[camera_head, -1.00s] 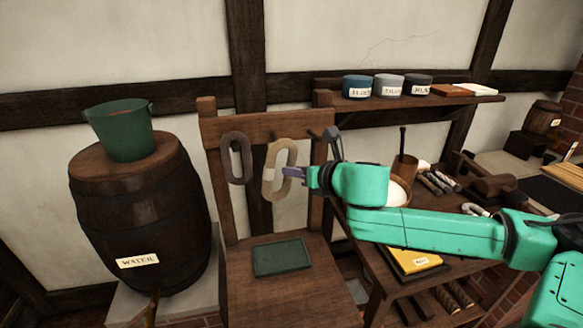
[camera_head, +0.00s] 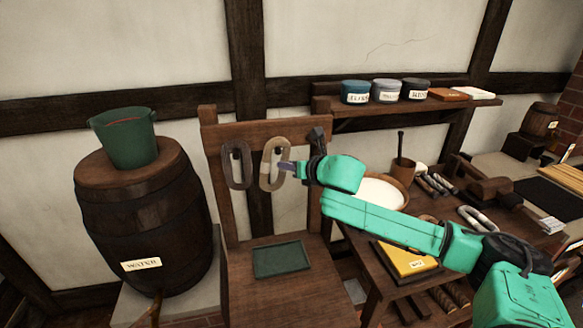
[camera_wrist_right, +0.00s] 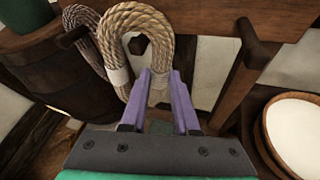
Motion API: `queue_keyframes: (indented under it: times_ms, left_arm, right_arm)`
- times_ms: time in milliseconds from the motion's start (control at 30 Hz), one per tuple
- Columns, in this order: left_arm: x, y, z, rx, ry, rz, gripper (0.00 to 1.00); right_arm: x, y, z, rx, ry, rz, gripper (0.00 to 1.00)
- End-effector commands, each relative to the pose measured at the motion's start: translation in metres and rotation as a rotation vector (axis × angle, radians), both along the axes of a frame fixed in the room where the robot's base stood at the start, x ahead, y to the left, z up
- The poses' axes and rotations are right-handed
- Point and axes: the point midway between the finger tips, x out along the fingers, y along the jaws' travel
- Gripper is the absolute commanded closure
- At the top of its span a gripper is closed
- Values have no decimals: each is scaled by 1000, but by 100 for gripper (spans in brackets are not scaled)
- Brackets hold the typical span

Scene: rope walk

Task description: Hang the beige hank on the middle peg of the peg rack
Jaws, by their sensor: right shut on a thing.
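The beige hank (camera_head: 265,171) is an upright rope loop in front of the peg rack (camera_head: 232,133). It also shows close up in the right wrist view (camera_wrist_right: 142,16). The dark tip of the middle peg (camera_wrist_right: 138,44) shows inside its loop; I cannot tell whether the rope rests on the peg. My right gripper (camera_head: 286,166) is shut on the hank's right side, its purple fingers (camera_wrist_right: 160,88) around the lower rope. A dark grey-brown hank (camera_head: 229,168) hangs at the left peg (camera_wrist_right: 72,37). The right peg (camera_wrist_right: 250,38) is bare. My left gripper is out of view.
Below the rack, a green tray (camera_head: 281,259) lies on a wooden seat. A barrel (camera_head: 140,225) with a green bucket (camera_head: 126,140) stands at left. At right are a shelf (camera_head: 345,104) with jars, a white-filled bowl (camera_head: 383,191) and a cluttered bench.

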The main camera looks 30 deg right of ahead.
Motion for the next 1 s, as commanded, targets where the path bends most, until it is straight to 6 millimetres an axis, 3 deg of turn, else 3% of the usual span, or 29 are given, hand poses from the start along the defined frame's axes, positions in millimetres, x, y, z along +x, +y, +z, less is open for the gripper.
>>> queue_keyframes:
  times_ms: [367, 533, 1000]
  left_arm:
    - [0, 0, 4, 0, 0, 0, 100]
    - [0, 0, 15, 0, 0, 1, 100]
    - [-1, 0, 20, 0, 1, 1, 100]
  right_arm:
    - [28, -5, 0, 2, -2, 3, 100]
    - [37, -8, -5, 1, 0, 3, 100]
    - [40, -9, -12, 1, -1, 3, 100]
